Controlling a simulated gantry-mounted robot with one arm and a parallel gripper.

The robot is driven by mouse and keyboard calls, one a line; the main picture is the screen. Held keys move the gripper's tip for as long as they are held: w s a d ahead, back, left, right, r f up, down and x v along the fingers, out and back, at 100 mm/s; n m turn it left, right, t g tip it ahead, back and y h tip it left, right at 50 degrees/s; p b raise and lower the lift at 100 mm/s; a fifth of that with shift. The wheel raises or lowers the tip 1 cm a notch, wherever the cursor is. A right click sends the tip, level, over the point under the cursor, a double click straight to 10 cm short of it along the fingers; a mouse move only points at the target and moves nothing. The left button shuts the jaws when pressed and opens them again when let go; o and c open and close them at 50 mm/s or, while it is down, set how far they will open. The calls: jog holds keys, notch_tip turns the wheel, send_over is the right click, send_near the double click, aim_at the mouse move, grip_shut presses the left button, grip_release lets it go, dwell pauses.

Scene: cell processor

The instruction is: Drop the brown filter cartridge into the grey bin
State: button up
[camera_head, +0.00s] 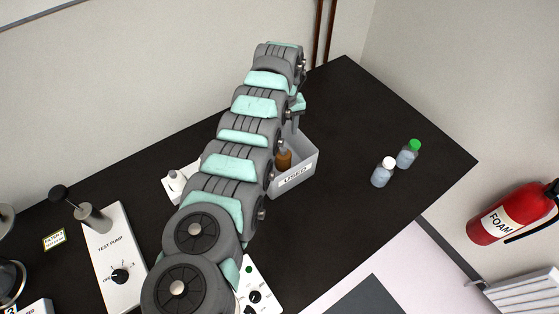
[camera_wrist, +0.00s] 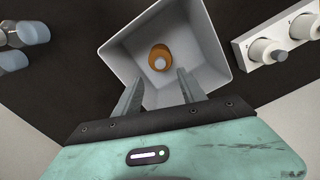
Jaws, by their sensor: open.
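The brown filter cartridge (camera_head: 283,156) is inside the grey bin (camera_head: 297,180), which is labelled "USED". In the wrist view the cartridge (camera_wrist: 160,57) appears end-on near the middle of the bin (camera_wrist: 216,79), with a pale round tip facing the camera. My gripper (camera_wrist: 158,84) is above the bin's near side, its two fingers apart with nothing between them. The cartridge appears beyond the fingertips, apart from them. In the head view my arm hides the bin's left part and most of my gripper.
Two bottles, one white-capped (camera_head: 383,172) and one green-capped (camera_head: 408,153), stand right of the bin. A white fixture (camera_head: 176,182) is left of it. A test pump panel (camera_head: 113,257) lies at the left. The black table (camera_head: 345,110) is clear behind the bottles.

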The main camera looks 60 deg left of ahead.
notch_tip(320, 180, up, 11)
jog(key=b, duration=0.2)
dwell(0.5)
jog(key=shift+f, duration=0.1)
